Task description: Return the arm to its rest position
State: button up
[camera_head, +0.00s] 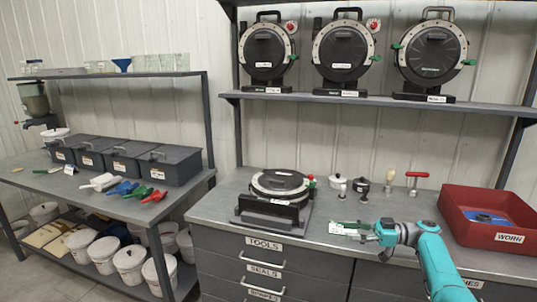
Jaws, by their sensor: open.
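My teal arm (435,262) comes in from the lower right and reaches over the right-hand workbench. My gripper (345,228) is at its end, pointing left, with green and pale parts at its fingers. It is open, and I see nothing held in it. It is above or near the bench's front edge; the exact height is hard to tell. A round black seed meter (279,184) lies in a dark stand on the bench, to the left of my gripper.
A red bin (487,238) labelled WORN stands right of my arm, with a blue-and-dark part (484,217) inside. Small tools, including a red T-handle (417,178), stand behind the gripper. Three upright meters (342,55) sit on the shelf above. Drawers (262,268) are below the bench.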

jog(key=s+a+f+m+t+h, duration=0.1)
jog(key=s+a+f+m+h, duration=0.15)
jog(key=f, duration=0.85)
jog(key=s+a+f+m+t+h, duration=0.1)
jog(key=s+a+f+m+h, duration=0.15)
jog(key=f, duration=0.85)
jog(key=s+a+f+m+t+h, duration=0.1)
jog(key=s+a+f+m, duration=0.25)
jog(key=f, duration=0.75)
jog(key=s+a+f+m+t+h, duration=0.2)
jog(key=s+f+m+h, duration=0.35)
jog(key=s+f, duration=1.3)
jog(key=s+d+r+m+t+h, duration=0.1)
jog(key=s+r+h, duration=0.25)
jog(key=s, duration=0.95)
jog(key=s+d+r+m+t+h, duration=0.15)
jog(key=s+r, duration=0.35)
jog(key=s, duration=0.8)
jog(key=s+r+t, duration=0.1)
jog(key=s+r, duration=0.3)
jog(key=r, duration=0.5)
jog(key=s+r+t+h, duration=0.1)
jog(key=s+r, duration=0.4)
jog(key=r, duration=0.5)
jog(key=s+r+t, duration=0.2)
jog(key=s+r, duration=0.2)
jog(key=r, duration=0.6)
jog(key=shift+s+d+t, duration=0.15)
jog(key=shift+d+t, duration=0.2)
jog(key=shift+d, duration=0.1)
